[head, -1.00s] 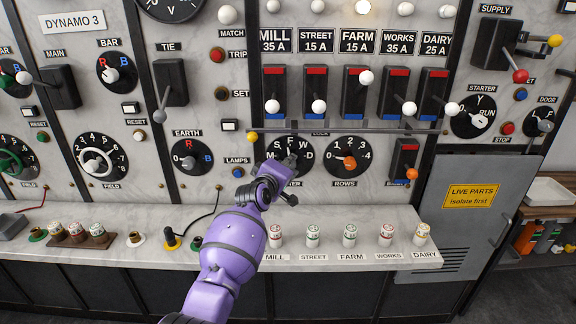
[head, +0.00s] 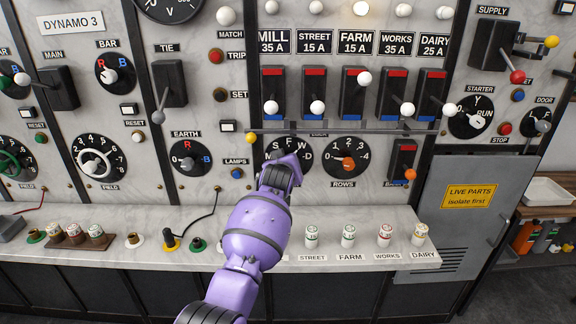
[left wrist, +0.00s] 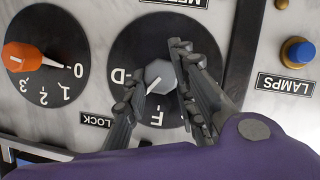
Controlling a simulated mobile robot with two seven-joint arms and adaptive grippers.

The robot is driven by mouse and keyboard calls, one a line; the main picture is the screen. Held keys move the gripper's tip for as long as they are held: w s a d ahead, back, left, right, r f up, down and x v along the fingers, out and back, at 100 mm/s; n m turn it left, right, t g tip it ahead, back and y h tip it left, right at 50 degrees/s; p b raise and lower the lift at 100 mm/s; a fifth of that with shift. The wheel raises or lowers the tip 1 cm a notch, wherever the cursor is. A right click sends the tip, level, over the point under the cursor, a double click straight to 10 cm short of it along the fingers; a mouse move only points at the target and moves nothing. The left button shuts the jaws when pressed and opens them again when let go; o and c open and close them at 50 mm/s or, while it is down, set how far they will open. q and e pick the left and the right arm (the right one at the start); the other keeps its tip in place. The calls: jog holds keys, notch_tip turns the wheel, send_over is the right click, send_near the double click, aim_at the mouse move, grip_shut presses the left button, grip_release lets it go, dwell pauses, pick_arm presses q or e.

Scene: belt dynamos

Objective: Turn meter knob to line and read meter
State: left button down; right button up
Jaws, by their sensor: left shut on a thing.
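The meter dial (left wrist: 150,45) is a black disc with a grey pointer knob (left wrist: 158,78) at its centre. In the left wrist view the panel appears upside down, and the knob's white line points to the lower left, between D and F. A finger covers the lettering there. My left gripper (left wrist: 156,70) is shut on the knob, with a finger on either side. In the head view the meter dial (head: 306,163) is partly hidden behind my purple wrist, which also hides the fingertips. My right gripper is in neither view.
The rows dial (head: 348,158) with an orange knob is beside the meter dial. A horizontal bar (head: 350,132) with a yellow end runs above both. Several feeder plugs (head: 348,236) stand on the ledge below. The lamps button (left wrist: 298,52) is close to my gripper.

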pick_arm(q)
jog(key=shift+d+r+m, duration=0.3)
jog(key=shift+d+r, duration=0.05)
jog(key=shift+r, duration=0.2)
jog(key=c, duration=1.6)
grip_release()
jog(key=shift+o, duration=0.2)
jog(key=shift+f+y, duration=0.15)
jog(key=shift+y, duration=0.15)
jog(key=shift+a+f, duration=0.1)
jog(key=shift+f, duration=0.15)
jog(key=v, duration=1.2)
jog(key=shift+r, duration=0.1)
